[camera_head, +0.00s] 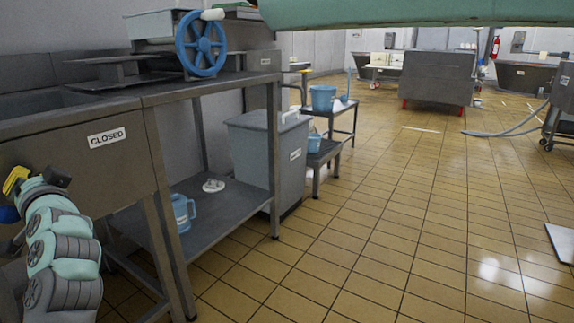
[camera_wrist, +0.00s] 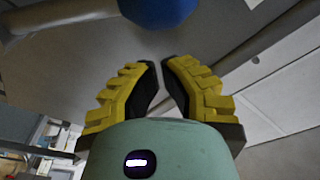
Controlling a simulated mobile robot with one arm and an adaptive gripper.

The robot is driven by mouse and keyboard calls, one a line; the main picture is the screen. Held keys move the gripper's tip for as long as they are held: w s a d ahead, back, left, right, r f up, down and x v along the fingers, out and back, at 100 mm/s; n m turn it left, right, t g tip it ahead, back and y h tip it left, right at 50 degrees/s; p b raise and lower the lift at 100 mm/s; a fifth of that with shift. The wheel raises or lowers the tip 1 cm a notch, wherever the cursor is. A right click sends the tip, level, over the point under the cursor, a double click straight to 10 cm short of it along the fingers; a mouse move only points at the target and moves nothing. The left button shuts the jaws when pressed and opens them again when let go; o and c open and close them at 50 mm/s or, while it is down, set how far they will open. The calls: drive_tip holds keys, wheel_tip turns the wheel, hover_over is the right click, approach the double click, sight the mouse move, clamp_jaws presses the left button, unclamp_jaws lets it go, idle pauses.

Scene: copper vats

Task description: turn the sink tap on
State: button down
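The sink (camera_head: 60,100) is at the left in the head view, a grey metal basin with a "CLOSED" sign on its front. A round blue knob (camera_head: 8,214) shows at the left edge below it, partly cut off; it looks like the tap's handle. My gripper (camera_head: 10,190) has yellow fingers and is low beside the sink's front, close to the knob. In the wrist view my gripper (camera_wrist: 160,65) has its fingertips drawn nearly together with nothing between them. The blue knob (camera_wrist: 158,8) is just ahead of the tips, apart from them in the picture. No spout or water shows.
A metal table (camera_head: 215,205) with a blue wheel (camera_head: 201,44) above stands right of the sink. A blue jug (camera_head: 182,212) is on its lower shelf. A grey bin (camera_head: 265,155) stands beyond. The tiled floor (camera_head: 400,220) to the right is mostly clear.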

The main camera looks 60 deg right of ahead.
drive_tip(key=s, duration=1)
drive_tip(key=shift+f+p, duration=0.3)
drive_tip(key=shift+f, duration=0.05)
